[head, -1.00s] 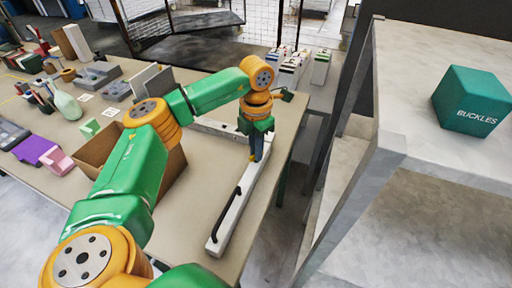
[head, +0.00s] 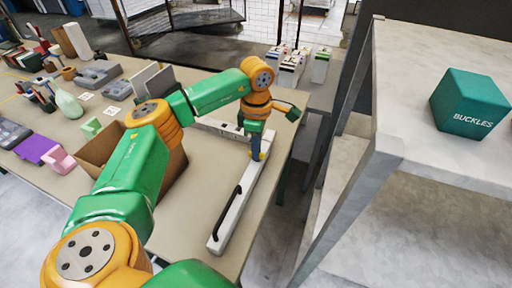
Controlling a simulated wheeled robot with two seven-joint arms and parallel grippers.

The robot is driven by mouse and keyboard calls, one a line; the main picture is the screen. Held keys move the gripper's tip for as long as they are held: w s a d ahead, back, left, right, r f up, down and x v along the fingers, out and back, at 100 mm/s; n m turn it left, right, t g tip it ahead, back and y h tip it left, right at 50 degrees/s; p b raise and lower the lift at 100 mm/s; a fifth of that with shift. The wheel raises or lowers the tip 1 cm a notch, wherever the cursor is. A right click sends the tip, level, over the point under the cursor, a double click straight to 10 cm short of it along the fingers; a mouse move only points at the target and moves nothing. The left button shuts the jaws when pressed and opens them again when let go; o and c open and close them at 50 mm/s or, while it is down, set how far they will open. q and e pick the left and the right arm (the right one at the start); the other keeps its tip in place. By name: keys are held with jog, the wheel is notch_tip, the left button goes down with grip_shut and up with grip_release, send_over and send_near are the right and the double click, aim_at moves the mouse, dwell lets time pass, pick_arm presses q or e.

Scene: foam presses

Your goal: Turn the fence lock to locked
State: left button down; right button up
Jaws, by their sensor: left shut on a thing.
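The fence is a long pale bar (head: 226,222) with a black handle (head: 227,219), lying along the right side of the tan table. My left arm reaches over the table from the left. My left gripper (head: 257,154) points down at the far part of the bar, shut on the fence lock. A small yellow part shows beside the fingertips. The fingers hide most of the lock, so its setting cannot be read. My right gripper is not in view.
A second pale bar (head: 219,127) runs left from the fence's far end. An open cardboard box (head: 174,168) stands left of the fence, partly behind my arm. Tools and small parts crowd the table's left side. A grey shelf with a green BUCKLES box (head: 470,103) stands right.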

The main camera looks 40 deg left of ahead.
pick_arm(q)
jog(key=shift+m, duration=0.8)
jog(key=c, duration=0.9)
grip_release()
jog(key=shift+d, duration=0.1)
notch_tip(320, 180, up, 7)
jog(key=shift+r+b, duration=0.1)
jog(key=shift+b, duration=0.5)
